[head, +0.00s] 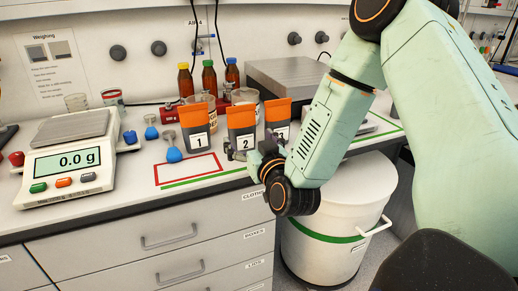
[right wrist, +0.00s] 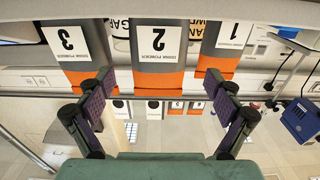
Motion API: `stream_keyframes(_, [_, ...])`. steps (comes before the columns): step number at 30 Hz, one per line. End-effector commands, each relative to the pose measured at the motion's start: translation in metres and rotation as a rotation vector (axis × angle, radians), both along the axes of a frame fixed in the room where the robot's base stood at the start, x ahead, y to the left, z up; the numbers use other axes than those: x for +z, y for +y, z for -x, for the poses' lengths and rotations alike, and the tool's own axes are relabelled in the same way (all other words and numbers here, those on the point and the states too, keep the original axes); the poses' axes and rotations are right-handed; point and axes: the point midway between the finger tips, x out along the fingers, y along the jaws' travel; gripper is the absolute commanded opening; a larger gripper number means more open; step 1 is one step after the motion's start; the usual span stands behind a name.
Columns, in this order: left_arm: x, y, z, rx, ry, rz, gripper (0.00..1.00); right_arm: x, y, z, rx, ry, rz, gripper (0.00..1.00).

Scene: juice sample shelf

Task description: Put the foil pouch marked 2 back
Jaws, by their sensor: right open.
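The foil pouch marked 2 (head: 241,121) is grey with an orange top and a white label. It stands upright on the bench between pouch 1 (head: 195,118) and pouch 3 (head: 278,112). My right gripper (head: 250,152) is open low in front of pouch 2, partly covering its lower part. In the right wrist view the picture is upside down, and pouch 2 (right wrist: 160,52) is in line with the gap between the open fingers (right wrist: 160,85). No grip on it shows. My left gripper is not in view.
A red-outlined rectangle (head: 157,177) on the bench, left of the gripper, is empty. A scale (head: 70,155) reading 0.0 g stands at the left. Brown bottles (head: 209,80) stand behind. A white bin (head: 335,225) is below my arm.

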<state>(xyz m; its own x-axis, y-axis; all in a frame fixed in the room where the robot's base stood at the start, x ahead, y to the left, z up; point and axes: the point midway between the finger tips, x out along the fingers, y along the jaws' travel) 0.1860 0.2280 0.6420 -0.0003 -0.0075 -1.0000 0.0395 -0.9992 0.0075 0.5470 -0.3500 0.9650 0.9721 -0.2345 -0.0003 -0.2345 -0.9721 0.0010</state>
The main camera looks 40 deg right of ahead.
Motion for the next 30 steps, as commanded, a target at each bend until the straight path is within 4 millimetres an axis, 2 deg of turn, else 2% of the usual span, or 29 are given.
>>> stream_keyframes(6, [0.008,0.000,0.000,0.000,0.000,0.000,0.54,0.000,0.010,0.044,0.000,0.003,-0.004,0.92])
stream_keyframes(12, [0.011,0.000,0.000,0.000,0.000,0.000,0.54,0.000,0.016,0.069,-0.001,0.002,0.000,0.92])
stream_keyframes(17, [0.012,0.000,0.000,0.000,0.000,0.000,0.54,0.000,0.018,0.076,0.000,0.000,0.000,0.92])
stream_keyframes(30, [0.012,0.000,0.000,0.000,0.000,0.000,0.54,0.000,0.018,0.076,0.000,-0.001,0.001,0.92])
